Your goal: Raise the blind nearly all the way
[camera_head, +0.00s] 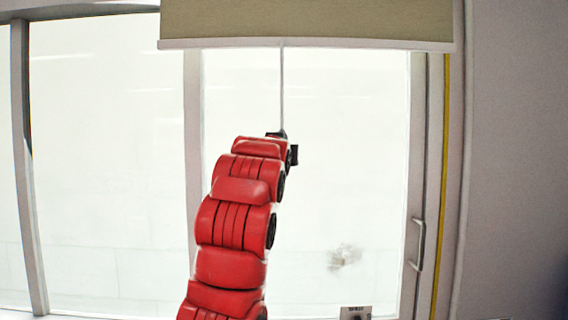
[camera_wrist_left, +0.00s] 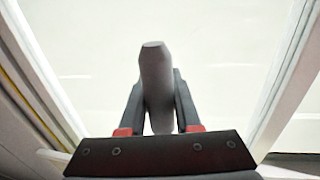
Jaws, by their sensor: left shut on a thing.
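The blind (camera_head: 310,20) is beige and hangs at the top of the head view, with a pale bottom rail (camera_head: 310,43) above the bright glass. A thin cord (camera_head: 282,90) runs straight down from the rail to my left gripper (camera_head: 280,135). In the left wrist view, my left gripper (camera_wrist_left: 157,95) is shut on a grey pull (camera_wrist_left: 153,65), which stands between the two dark fingers. In the head view the pull is mostly hidden by my red left arm. My right gripper is not in view.
A glazed door fills the middle, with a metal handle (camera_head: 418,245) at its right side. A yellow strip (camera_head: 441,190) runs down beside the frame. A plain grey wall (camera_head: 515,160) is at the right. A small sign-like object (camera_head: 355,312) shows at the bottom edge.

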